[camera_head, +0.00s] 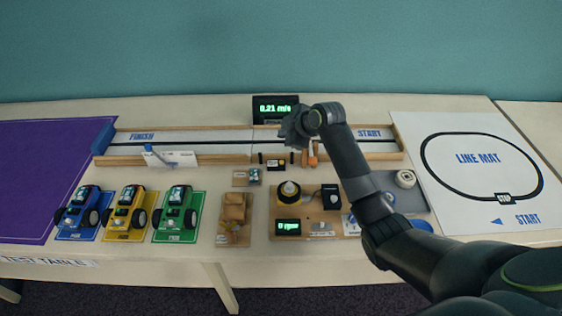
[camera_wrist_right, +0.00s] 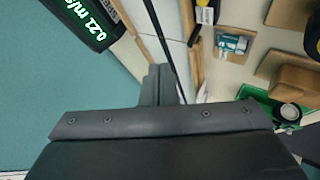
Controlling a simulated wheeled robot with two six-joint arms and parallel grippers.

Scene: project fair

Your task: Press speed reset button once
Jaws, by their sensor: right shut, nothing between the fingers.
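A black speed display (camera_head: 275,108) reads 0.21 m/s in green behind the test track; part of it also shows in the right wrist view (camera_wrist_right: 85,22). My right gripper (camera_head: 293,130) is shut and empty, over the track just in front of the display and slightly to its right. Its closed fingers (camera_wrist_right: 160,86) point toward the track in the wrist view. I cannot make out a speed reset button for certain; the gripper may cover part of the area below the display. My left gripper is not in view.
The wooden-walled track (camera_head: 215,137) runs between FINISH and START. Blue, yellow (camera_head: 130,210) and green cars stand front left. A motor board (camera_head: 300,205) with a 0 rpm readout stands front centre. A line mat (camera_head: 480,170) lies at the right.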

